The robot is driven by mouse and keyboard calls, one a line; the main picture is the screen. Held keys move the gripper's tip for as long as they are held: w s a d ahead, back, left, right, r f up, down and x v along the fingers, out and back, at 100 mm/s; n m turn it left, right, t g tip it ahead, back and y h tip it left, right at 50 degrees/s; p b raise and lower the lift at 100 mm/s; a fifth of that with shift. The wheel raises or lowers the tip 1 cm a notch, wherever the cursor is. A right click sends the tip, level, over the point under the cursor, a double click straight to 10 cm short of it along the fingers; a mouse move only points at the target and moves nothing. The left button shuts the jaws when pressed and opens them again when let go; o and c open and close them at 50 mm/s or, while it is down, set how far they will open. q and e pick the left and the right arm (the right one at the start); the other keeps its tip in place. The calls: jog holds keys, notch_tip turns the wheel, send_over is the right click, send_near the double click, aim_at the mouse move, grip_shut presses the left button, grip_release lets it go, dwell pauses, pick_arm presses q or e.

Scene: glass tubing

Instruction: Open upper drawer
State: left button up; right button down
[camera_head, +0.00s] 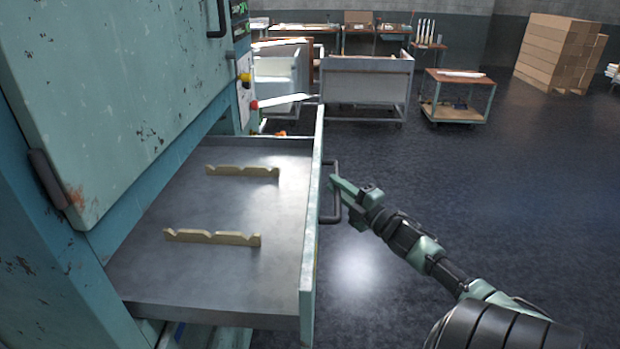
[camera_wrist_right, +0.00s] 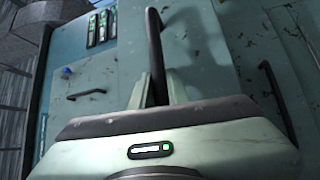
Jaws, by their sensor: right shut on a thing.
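The upper drawer (camera_head: 215,275) is pulled far out of the teal cabinet (camera_head: 110,100). Two notched wooden strips, a far one (camera_head: 242,171) and a near one (camera_head: 212,237), lie on its grey metal floor. The dark bar handle (camera_head: 337,190) is on the outer face of the drawer front (camera_head: 312,230). My right gripper (camera_head: 336,184) is at this handle, shut on it. In the right wrist view the handle (camera_wrist_right: 154,50) runs up from between the fingers (camera_wrist_right: 157,90). My left gripper does not show.
A cabinet door with a dark handle (camera_head: 48,178) stands above and left of the drawer. Carts (camera_head: 365,90), a small trolley (camera_head: 458,95) and stacked cardboard boxes (camera_head: 560,52) are at the back. The dark floor (camera_head: 480,190) on the right is clear.

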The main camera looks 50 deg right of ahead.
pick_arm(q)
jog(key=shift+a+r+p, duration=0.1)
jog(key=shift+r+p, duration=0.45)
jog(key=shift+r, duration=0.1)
pick_arm(e)
jog(key=s+d, duration=0.7)
jog(key=s, duration=0.1)
jog(key=shift+s, duration=0.25)
jog(key=shift+d, duration=0.1)
jog(key=c, duration=1.4)
grip_release()
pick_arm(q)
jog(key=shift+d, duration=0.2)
pick_arm(e)
jog(key=shift+o, duration=0.2)
jog(key=shift+w, duration=0.1)
